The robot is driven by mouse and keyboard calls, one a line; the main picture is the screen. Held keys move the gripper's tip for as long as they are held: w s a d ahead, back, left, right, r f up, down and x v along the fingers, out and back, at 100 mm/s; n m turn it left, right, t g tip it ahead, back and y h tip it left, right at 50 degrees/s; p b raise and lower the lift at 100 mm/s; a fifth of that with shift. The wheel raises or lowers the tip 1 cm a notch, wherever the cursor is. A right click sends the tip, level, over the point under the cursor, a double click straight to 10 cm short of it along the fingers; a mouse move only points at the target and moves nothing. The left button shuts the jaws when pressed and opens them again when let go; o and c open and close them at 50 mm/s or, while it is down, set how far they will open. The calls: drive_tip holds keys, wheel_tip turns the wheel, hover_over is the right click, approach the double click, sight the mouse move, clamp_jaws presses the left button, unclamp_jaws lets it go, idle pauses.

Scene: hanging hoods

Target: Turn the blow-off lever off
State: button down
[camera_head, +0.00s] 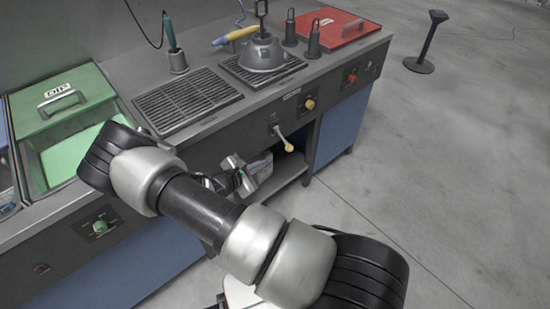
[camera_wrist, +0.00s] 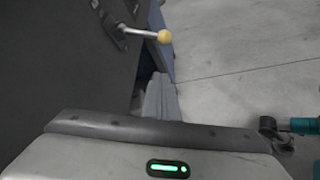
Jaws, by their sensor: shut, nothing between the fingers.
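The blow-off lever (camera_head: 283,138) is a short pale rod with a yellow ball end. It sticks out from the dark front panel of the bench and slants down to the right. In the wrist view the lever (camera_wrist: 143,33) lies nearly level, with its ball to the right. My gripper (camera_head: 262,166) is in front of the bench, below and left of the lever, partly hidden by my arm. In the wrist view my gripper (camera_wrist: 158,77) has its grey fingers together and empty. A gap shows between the fingertips and the ball.
A yellow knob (camera_head: 309,104) and a red knob (camera_head: 352,78) sit on the panel right of the lever. An open shelf (camera_head: 285,175) is below. A grey hood (camera_head: 262,54) stands on a grate.

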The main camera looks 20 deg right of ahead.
sight(284, 140)
drive_tip(key=shift+w+a+f+n, duration=0.15)
drive_tip(key=shift+f+n, duration=0.15)
drive_tip(key=shift+f, duration=0.2)
drive_tip(key=b+x, duration=0.2)
drive_tip(key=x, duration=0.8)
drive_tip(key=r, duration=0.1)
drive_tip(key=s+r, duration=0.1)
drive_tip(key=d+r, duration=0.1)
drive_tip(key=shift+s+d+r, duration=0.1)
drive_tip(key=shift+s+r, duration=0.1)
drive_tip(key=shift+r, duration=0.15)
